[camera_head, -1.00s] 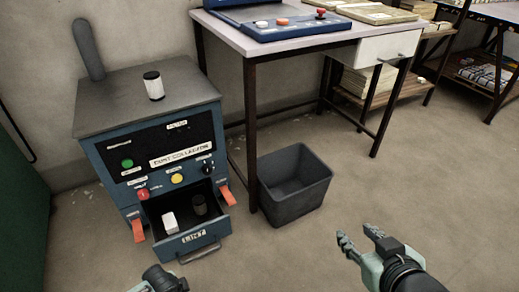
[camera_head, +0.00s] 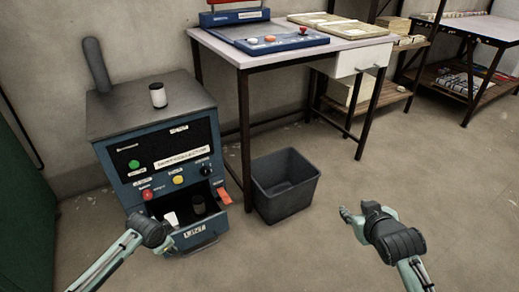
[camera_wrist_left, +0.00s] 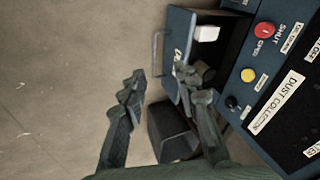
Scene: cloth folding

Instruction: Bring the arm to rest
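My left arm comes in from the lower left in the head view, its wrist (camera_head: 152,232) in front of the dust collector (camera_head: 165,140). In the left wrist view my left gripper (camera_wrist_left: 163,88) has its fingers spread, with nothing between them. One finger overlaps the view of the open lint drawer (camera_wrist_left: 186,58); I cannot tell whether it touches. My right gripper (camera_head: 346,213) hangs over the floor right of the bin, pointing left; its fingers are partly hidden and I see nothing held.
The drawer (camera_head: 195,234) holds a white block (camera_head: 171,218) and a dark cylinder (camera_head: 199,204). A white-and-black canister (camera_head: 158,95) stands on the machine.

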